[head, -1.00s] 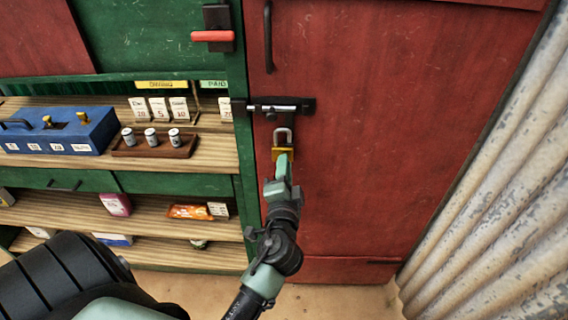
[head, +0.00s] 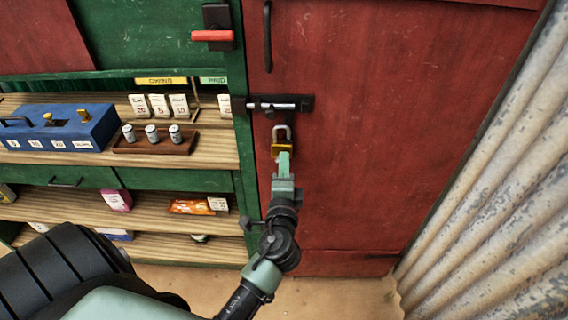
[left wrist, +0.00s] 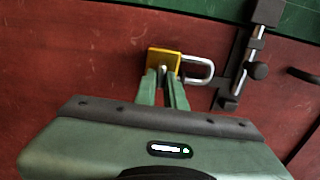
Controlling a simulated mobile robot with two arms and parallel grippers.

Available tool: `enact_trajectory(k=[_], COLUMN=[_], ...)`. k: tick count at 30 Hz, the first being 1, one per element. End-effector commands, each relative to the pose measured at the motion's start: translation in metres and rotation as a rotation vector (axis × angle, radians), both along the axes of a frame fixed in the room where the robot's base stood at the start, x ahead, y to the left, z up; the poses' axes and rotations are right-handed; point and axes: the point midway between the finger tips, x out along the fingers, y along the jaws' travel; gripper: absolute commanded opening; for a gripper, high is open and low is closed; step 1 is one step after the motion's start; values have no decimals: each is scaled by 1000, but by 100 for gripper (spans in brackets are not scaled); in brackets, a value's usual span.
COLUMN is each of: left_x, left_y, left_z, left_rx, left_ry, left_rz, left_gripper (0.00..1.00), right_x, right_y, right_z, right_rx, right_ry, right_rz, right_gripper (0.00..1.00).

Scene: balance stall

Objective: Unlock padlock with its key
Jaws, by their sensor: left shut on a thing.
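The padlock (head: 277,149) has a brass-yellow body and a grey shackle, and hangs below the bolt on the red door. In the left wrist view the padlock (left wrist: 157,57) lies just beyond my fingertips, its shackle pointing right toward the bolt hardware. I cannot tell whether the shackle is latched. My left gripper (head: 284,163) is at the padlock's underside. In the left wrist view my left gripper (left wrist: 166,84) is shut on a small pale piece, apparently the key (left wrist: 163,71), mostly hidden between the fingers. My right gripper is out of view.
A bolt (head: 278,105) with a silver rod crosses the left edge of the red door (head: 380,150). Left are shelves with a blue box (head: 60,130) and a wooden tray (head: 180,147) of small cylinders. A corrugated wall (head: 490,190) stands at right.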

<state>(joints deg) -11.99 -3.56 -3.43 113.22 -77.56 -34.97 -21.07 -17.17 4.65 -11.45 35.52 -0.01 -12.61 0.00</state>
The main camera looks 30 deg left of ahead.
Motion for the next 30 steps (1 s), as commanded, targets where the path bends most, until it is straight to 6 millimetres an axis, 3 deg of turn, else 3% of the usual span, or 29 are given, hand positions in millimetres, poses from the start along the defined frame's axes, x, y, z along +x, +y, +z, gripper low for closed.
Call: enact_trajectory(k=[5, 6, 8, 20, 30], left_x=[0, 0, 0, -5, -52], left_y=[-1, -1, -1, -4, -32], left_z=[0, 0, 0, -2, -4], left_rx=[0, -1, -1, -3, -2], left_ry=[0, 0, 0, 1, 2], left_rz=[-2, -2, -2, -1, -2], left_gripper=[0, 16, 31, 31, 31], right_x=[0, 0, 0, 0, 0], right_y=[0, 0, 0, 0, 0], right_z=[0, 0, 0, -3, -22], right_rx=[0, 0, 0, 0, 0], right_ry=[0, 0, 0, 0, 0], right_rz=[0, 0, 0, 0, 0], right_gripper=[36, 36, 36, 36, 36])
